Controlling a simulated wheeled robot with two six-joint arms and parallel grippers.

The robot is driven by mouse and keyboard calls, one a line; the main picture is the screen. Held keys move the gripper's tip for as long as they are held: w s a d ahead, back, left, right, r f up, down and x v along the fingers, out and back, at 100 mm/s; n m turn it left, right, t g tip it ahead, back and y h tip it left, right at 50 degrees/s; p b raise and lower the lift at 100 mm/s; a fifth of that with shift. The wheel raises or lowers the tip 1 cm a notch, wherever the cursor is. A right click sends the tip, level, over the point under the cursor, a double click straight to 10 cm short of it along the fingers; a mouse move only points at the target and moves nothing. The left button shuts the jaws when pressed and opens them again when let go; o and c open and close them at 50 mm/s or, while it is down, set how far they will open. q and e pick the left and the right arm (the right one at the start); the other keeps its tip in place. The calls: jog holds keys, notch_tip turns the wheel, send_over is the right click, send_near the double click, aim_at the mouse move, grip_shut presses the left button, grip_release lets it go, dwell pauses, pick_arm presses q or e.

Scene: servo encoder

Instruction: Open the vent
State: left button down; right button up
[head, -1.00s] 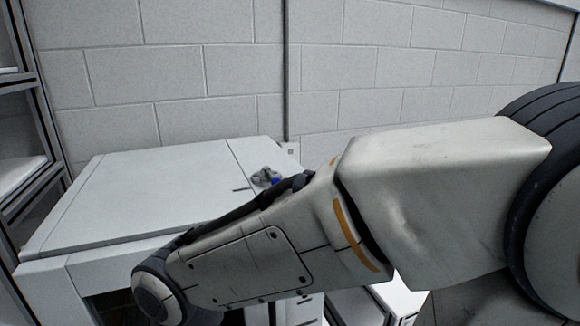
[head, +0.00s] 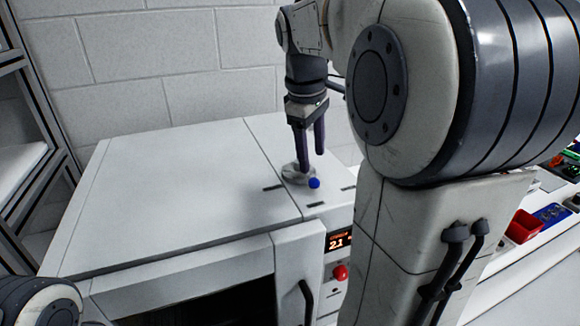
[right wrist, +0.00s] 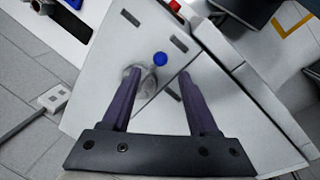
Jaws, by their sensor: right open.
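The vent (head: 290,176) is a small round grey fitting on the flat white top of the oven-like cabinet, with a blue knob (head: 314,183) at its edge. My right gripper (head: 311,163) points down at it, fingers parted. In the right wrist view, the open fingers (right wrist: 159,75) are empty. The left one overlaps the grey vent (right wrist: 147,84), and the blue knob (right wrist: 161,59) shows just beyond the gap between the tips. I cannot tell whether a finger touches the vent. My left gripper is not in view.
The white cabinet (head: 160,190) has dark slots near the vent, a red digital display (head: 338,240) and a red button (head: 340,272) on its front. A red bin (head: 524,226) stands on a bench at right. A block wall is behind; shelving stands at left.

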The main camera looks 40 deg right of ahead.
aim_at(314, 179)
jog(key=f, duration=0.4)
jog(key=d+f, duration=0.1)
jog(key=f, duration=0.1)
jog(key=shift+w+d+f+p, duration=0.1)
jog(key=shift+w+f+p, duration=0.05)
jog(key=shift+f+p, duration=0.2)
jog(key=shift+r, duration=0.1)
grip_shut()
dwell(1.0)
